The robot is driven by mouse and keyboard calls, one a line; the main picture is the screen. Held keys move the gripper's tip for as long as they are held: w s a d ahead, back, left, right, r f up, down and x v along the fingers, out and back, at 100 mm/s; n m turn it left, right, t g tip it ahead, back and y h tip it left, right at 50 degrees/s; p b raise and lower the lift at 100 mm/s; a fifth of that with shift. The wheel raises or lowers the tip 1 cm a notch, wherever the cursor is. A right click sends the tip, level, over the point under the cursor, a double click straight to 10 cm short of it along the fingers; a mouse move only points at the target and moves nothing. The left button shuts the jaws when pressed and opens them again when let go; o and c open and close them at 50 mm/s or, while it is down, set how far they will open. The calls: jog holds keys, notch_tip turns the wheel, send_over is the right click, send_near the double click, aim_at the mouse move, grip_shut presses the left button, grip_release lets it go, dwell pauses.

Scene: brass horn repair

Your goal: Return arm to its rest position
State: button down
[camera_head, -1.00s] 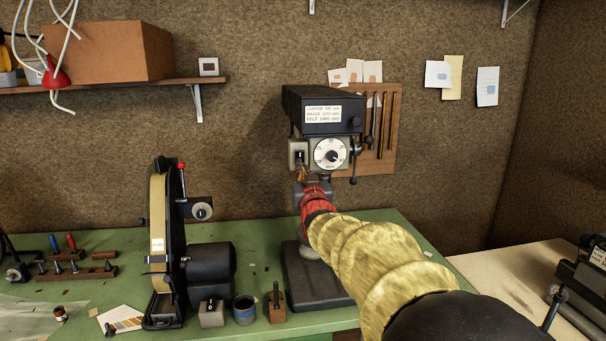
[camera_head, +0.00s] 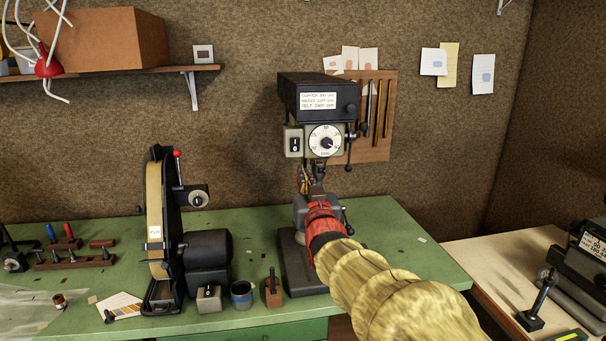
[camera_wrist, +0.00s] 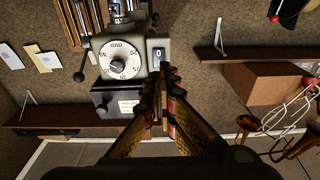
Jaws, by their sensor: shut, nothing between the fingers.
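My arm, in a yellow sleeve with a red section, reaches toward the drill press (camera_head: 318,88) on the green bench. My gripper (camera_head: 305,176) is at its far end, just below the grey switch box (camera_head: 293,142), and is partly hard to make out against the machine. In the wrist view, which is upside down, the gripper (camera_wrist: 164,72) is shut and empty. Its fingertips appear over the lower edge of the switch box (camera_wrist: 158,53), beside the white dial (camera_wrist: 120,60). I cannot tell if they touch it.
A belt sander (camera_head: 158,230) stands on the green bench (camera_head: 405,235) to the left. A blue-rimmed pot (camera_head: 241,295) and a small wooden block (camera_head: 272,292) sit in front. A pale side table (camera_head: 490,265) with a dark machine (camera_head: 585,260) is at the right. A shelf holds a cardboard box (camera_head: 105,40).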

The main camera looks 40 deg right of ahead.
dwell(0.5)
jog(key=s+a+f+g+y, duration=0.2)
jog(key=s+a+f+g, duration=0.15)
jog(key=f, duration=0.65)
jog(key=s+a+f+g+y, duration=0.3)
jog(key=s+f+g, duration=0.1)
jog(key=f, duration=0.5)
jog(key=s+a+f+n+g+y, duration=0.1)
jog(key=s+a+n+y, duration=0.1)
jog(key=s+a, duration=0.6)
jog(key=s+a+f+n+g+y, duration=0.2)
jog(key=s+a, duration=0.6)
jog(key=a, duration=0.8)
jog(key=shift+a+f+n+y, duration=0.3)
jog(key=shift+a+n+y, duration=0.15)
jog(key=shift+n, duration=0.65)
jog(key=shift+g, duration=0.25)
